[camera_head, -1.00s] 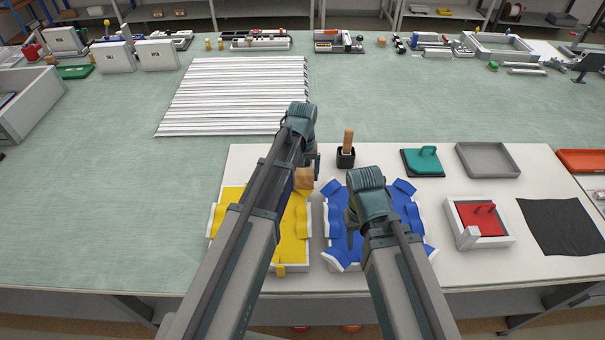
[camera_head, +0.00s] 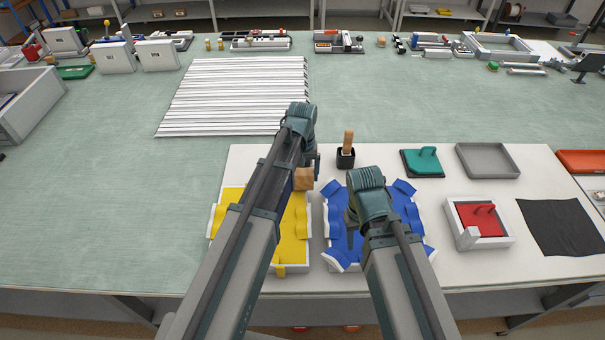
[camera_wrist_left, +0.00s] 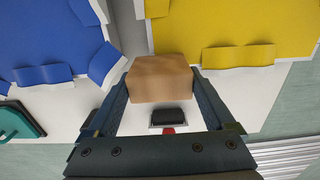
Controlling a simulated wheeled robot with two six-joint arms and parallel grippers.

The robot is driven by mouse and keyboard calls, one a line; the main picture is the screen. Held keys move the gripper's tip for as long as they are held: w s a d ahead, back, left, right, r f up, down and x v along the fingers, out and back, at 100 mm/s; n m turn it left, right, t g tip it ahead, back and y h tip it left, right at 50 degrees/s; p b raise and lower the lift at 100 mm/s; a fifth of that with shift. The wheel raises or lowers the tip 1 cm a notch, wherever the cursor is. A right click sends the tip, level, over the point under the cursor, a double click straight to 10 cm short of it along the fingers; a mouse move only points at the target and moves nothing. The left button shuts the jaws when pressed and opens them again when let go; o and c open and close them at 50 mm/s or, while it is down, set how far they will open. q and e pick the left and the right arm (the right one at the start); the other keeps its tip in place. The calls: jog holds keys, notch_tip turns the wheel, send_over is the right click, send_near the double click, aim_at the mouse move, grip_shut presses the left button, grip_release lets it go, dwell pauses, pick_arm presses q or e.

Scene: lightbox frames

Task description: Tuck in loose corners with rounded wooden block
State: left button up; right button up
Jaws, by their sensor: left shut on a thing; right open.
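My left gripper (camera_head: 306,168) is shut on the wooden block (camera_head: 304,179), held above the far side of the yellow frame. In the left wrist view the block (camera_wrist_left: 159,78) sits between both fingers. The yellow fabric (camera_head: 293,222) lies over a white frame with flaps along its edges; my left arm hides part of it. The blue fabric (camera_head: 392,205) lies to the right, with several flaps and white corners sticking out. My right gripper (camera_head: 351,228) is open over the blue fabric, its fingertips partly hidden.
A dark holder (camera_head: 346,158) with a wooden handle stands behind the fabrics. To the right are a teal-handled pad (camera_head: 423,162), a grey tray (camera_head: 488,160), a white frame with a red pad (camera_head: 481,219) and a black cloth (camera_head: 562,227). White slats (camera_head: 240,95) lie at the back.

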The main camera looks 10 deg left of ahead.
pick_arm(q)
jog(key=shift+r+p, duration=3.15)
jog(key=shift+r, duration=0.25)
pick_arm(e)
notch_tip(320, 180, up, 7)
jog(key=shift+f, duration=0.2)
pick_arm(q)
jog(key=shift+f, duration=0.1)
notch_tip(320, 180, down, 6)
jog(key=b, duration=0.5)
jog(key=shift+r+b, duration=0.2)
jog(key=shift+b, duration=0.15)
pick_arm(e)
notch_tip(320, 180, down, 6)
jog(key=shift+r, duration=0.2)
pick_arm(q)
jog(key=shift+r, duration=0.1)
pick_arm(e)
jog(key=shift+r, duration=0.1)
